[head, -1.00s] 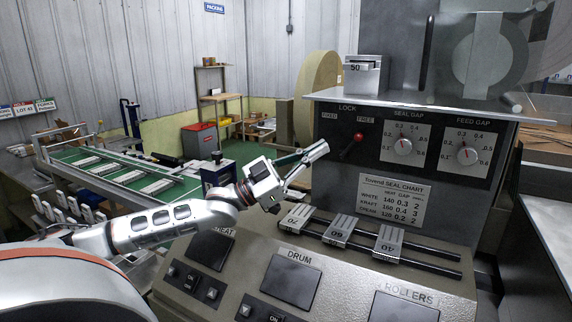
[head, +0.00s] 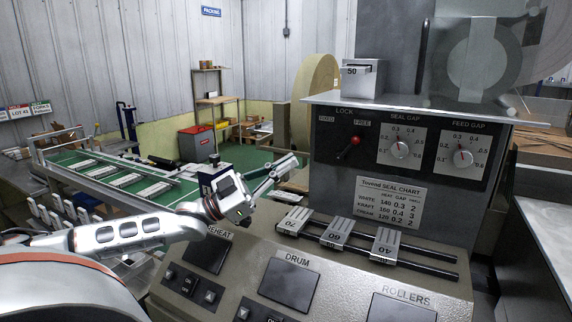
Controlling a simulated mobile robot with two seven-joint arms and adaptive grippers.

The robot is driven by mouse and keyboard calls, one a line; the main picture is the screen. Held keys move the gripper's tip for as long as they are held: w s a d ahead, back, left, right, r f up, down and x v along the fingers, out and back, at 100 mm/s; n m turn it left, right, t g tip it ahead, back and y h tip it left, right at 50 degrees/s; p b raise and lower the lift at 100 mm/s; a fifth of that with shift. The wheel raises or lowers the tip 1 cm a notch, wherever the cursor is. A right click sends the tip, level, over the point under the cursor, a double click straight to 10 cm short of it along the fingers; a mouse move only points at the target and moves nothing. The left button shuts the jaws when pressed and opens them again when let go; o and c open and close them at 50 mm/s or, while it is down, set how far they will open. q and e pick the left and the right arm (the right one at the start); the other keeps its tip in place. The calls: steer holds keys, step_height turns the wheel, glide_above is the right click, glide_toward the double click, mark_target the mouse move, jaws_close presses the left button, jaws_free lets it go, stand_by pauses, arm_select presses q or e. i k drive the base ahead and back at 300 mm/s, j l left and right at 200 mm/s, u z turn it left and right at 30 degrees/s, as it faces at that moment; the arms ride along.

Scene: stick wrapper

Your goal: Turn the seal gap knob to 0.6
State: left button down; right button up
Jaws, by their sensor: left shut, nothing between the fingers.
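The seal gap knob (head: 399,150) is a round silver knob on a white dial plate on the machine's dark upper panel. Its red mark points roughly upward, near 0.3; the exact reading is too small to tell. My left gripper (head: 290,164) is shut and empty. It is left of and below the knob, clear of it, in front of the panel's left edge. My right gripper is not in view.
The similar feed gap knob (head: 462,157) is right of the seal gap knob. The red-tipped lock lever (head: 355,141) is to its left, tilted toward FREE. Below are the seal chart (head: 389,203) and sliders on rails (head: 338,233). A conveyor (head: 110,175) stands at left.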

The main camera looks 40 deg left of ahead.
mark_target(399, 148)
steer(key=k, duration=1)
